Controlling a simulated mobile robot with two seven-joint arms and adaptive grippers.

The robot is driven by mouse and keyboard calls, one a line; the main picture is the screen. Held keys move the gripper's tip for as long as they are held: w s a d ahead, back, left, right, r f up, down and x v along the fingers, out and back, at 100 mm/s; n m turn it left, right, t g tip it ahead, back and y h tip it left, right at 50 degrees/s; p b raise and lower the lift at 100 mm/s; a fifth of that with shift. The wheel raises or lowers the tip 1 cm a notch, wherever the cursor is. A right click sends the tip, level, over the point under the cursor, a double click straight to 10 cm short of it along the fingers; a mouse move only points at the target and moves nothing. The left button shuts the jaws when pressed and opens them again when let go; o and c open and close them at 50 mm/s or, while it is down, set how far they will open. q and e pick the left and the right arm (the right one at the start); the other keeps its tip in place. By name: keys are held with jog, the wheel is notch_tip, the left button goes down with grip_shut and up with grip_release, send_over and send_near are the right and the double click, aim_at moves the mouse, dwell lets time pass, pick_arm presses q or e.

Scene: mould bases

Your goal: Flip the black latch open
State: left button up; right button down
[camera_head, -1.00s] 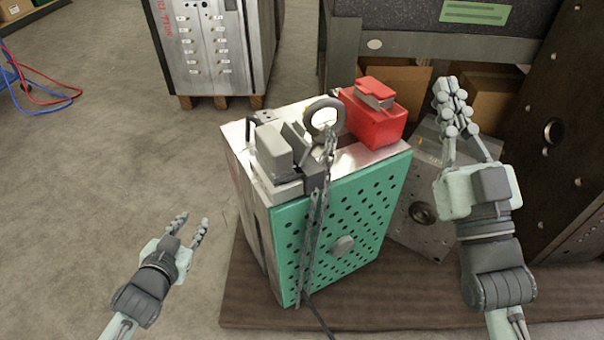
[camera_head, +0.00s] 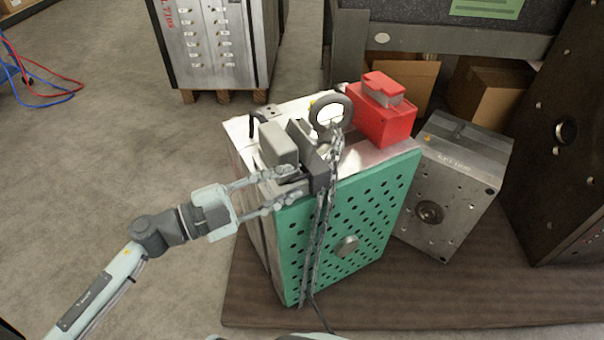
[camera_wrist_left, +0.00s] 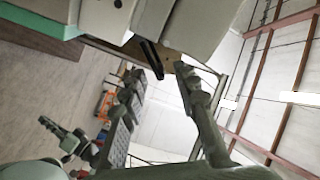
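A thin black latch (camera_head: 252,126) stands up at the left edge of the top of the mould base (camera_head: 283,230), which has a green perforated front. My left gripper (camera_head: 291,186) is at the front left upper corner of this mould, its fingers apart and nothing seen held. In the left wrist view, a black bar (camera_wrist_left: 152,58) shows close to the open left fingertips (camera_wrist_left: 162,76); I cannot tell if it touches them or is that same latch. A small pale gripper shape (camera_wrist_left: 62,138) at lower left there looks like my right gripper; its fingers are unclear.
A lifting ring (camera_head: 330,112) with a hanging chain (camera_head: 316,235), a grey block (camera_head: 279,144) and a red box (camera_head: 381,120) are on the mould. Another grey mould (camera_head: 452,185) stands to the right.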

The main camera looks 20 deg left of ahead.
aim_at(301, 176)
pick_arm(q)
jog(key=shift+x, duration=2)
grip_shut()
